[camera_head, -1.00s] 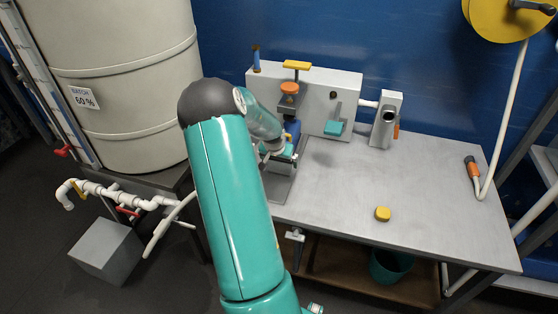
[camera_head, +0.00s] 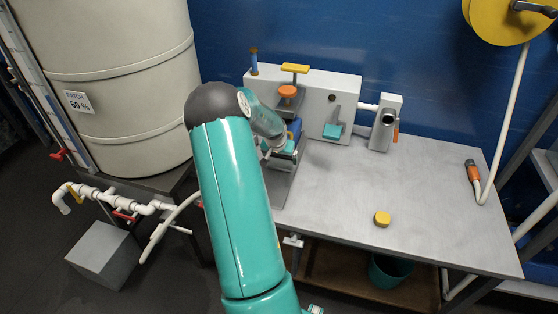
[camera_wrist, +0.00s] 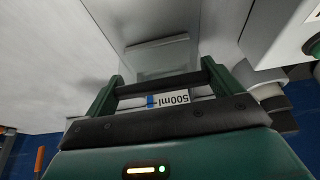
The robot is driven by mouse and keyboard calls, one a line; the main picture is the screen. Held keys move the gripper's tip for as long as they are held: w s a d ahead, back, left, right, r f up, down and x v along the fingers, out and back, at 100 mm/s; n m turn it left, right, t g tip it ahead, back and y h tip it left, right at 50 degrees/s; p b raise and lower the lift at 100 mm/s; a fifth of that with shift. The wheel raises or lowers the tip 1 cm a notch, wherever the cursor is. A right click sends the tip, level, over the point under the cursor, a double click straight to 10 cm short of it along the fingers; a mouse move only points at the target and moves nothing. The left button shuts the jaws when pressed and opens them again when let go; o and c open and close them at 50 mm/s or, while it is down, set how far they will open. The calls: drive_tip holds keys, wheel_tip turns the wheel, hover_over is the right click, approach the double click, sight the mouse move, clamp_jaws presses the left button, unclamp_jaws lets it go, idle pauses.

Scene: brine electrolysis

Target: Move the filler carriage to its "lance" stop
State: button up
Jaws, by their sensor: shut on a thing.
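The filler station is a pale grey upright panel (camera_head: 312,97) at the back of the bench, with a yellow T-handle (camera_head: 295,68) and an orange disc (camera_head: 288,91). The filler carriage (camera_head: 283,147), with teal and grey parts, is low in front of the panel's left part, mostly hidden by my arm. My gripper (camera_wrist: 163,88) is there; in the wrist view its dark green fingers are apart with a white piece marked "500ml" (camera_wrist: 178,98) between them. It is shut on this piece. I cannot tell how the piece joins the carriage. No "lance" mark is readable.
A large tank (camera_head: 120,90) stands left, and an orange-ended hose (camera_head: 473,170) hangs right.

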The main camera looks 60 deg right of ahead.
drive_tip(key=shift+d+r, duration=0.15)
drive_tip(key=shift+d, duration=0.2)
drive_tip(key=o, duration=1.1)
drive_tip(key=shift+w, duration=0.1)
drive_tip(key=shift+a, duration=0.15)
drive_tip(key=v, duration=1.3)
drive_tip(key=shift+r, duration=0.3)
drive_tip(key=shift+a, duration=0.1)
